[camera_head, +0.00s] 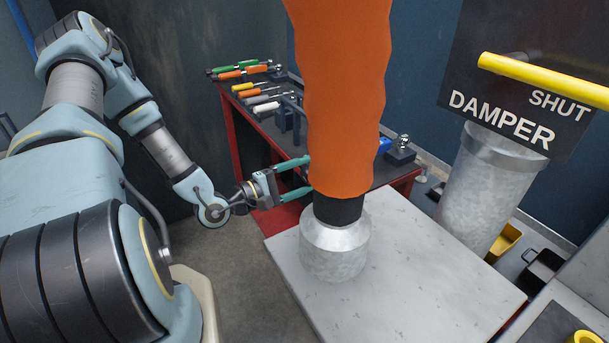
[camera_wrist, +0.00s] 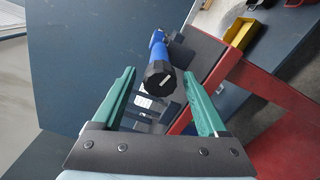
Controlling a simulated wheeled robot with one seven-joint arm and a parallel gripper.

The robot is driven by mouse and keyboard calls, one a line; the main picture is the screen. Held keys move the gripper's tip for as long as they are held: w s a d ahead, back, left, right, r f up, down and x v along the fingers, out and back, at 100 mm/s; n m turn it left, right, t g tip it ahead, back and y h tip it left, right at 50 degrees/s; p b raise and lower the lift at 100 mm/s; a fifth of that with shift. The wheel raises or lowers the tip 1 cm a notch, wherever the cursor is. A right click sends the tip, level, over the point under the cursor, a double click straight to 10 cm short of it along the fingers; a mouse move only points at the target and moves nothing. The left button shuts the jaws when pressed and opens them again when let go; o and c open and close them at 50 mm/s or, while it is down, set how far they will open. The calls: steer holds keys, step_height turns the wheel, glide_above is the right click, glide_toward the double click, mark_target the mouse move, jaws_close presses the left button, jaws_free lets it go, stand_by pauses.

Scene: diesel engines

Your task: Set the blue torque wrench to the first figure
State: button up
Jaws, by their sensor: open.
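The blue torque wrench (camera_wrist: 158,50) shows in the wrist view with its dark faceted end cap (camera_wrist: 160,80) facing my camera. In the head view only a small blue part (camera_head: 384,146) shows behind the orange hose. My gripper (camera_wrist: 160,76) has two teal fingers, spread apart. The wrench's end cap appears between them in the wrist view, with gaps on both sides; I cannot tell how far beyond the fingertips it is. In the head view my gripper (camera_head: 301,178) reaches behind the hose, which hides its fingertips. No figures on the wrench are readable.
An orange hose (camera_head: 345,90) on a metal collar (camera_head: 334,248) blocks the middle of the head view. A red-framed tool bench (camera_head: 238,135) holds green and orange wrenches (camera_head: 240,70) and screwdrivers (camera_head: 262,96). A pale tabletop (camera_head: 440,255) lies in front, beside a damper pipe (camera_head: 490,190).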

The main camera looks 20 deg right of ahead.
steer(key=s+a+b, duration=0.2)
steer(key=a+b, duration=0.1)
steer(key=a, duration=0.7)
steer(key=shift+a, duration=0.35)
